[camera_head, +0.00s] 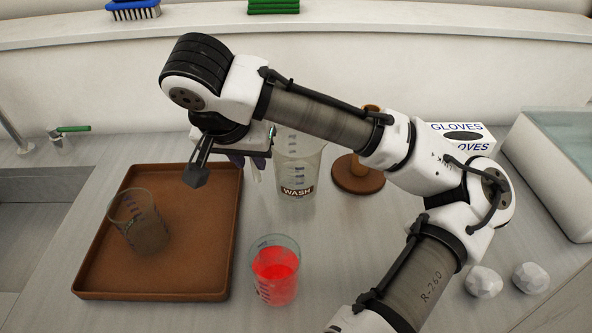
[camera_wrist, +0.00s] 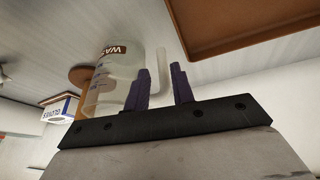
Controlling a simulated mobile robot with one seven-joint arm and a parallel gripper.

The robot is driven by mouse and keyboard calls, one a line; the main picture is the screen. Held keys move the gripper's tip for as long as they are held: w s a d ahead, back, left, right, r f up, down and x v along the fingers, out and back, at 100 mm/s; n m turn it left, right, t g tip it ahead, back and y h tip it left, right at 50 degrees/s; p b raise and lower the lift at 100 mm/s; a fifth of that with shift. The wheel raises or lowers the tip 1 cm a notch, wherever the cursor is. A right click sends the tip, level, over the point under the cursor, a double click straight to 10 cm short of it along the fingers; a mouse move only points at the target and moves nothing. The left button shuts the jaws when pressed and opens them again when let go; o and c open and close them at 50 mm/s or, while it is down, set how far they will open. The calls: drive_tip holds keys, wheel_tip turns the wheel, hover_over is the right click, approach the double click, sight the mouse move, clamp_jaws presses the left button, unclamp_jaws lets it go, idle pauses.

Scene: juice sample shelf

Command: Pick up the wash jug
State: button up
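The wash jug (camera_head: 297,178) is a clear, graduated vessel with a brown WASH label, standing upright on the counter right of the tray. In the wrist view the jug (camera_wrist: 112,75) appears tilted, with its pale handle (camera_wrist: 161,58) on its right. My gripper (camera_head: 252,160) is at the jug's left side, partly hidden by my arm in the head view. In the wrist view my gripper (camera_wrist: 161,70) has its two dark purple fingers apart, one on each side of the handle. I cannot tell whether either finger touches it.
A brown tray (camera_head: 190,280) at left holds a beaker of murky brown liquid (camera_head: 140,222). A beaker of red liquid (camera_head: 275,270) stands in front of the jug. A round wooden stand (camera_head: 357,177) and a gloves box (camera_head: 462,137) are to the right.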

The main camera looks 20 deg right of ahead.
sight(253, 164)
drive_tip(key=shift+w+x, duration=0.15)
drive_tip(key=shift+x, duration=0.95)
drive_tip(key=shift+w+x, duration=0.15)
drive_tip(key=shift+x, duration=0.95)
drive_tip(key=shift+r, duration=0.15)
drive_tip(key=shift+c, duration=0.2)
clamp_jaws()
drive_tip(key=shift+d, duration=0.1)
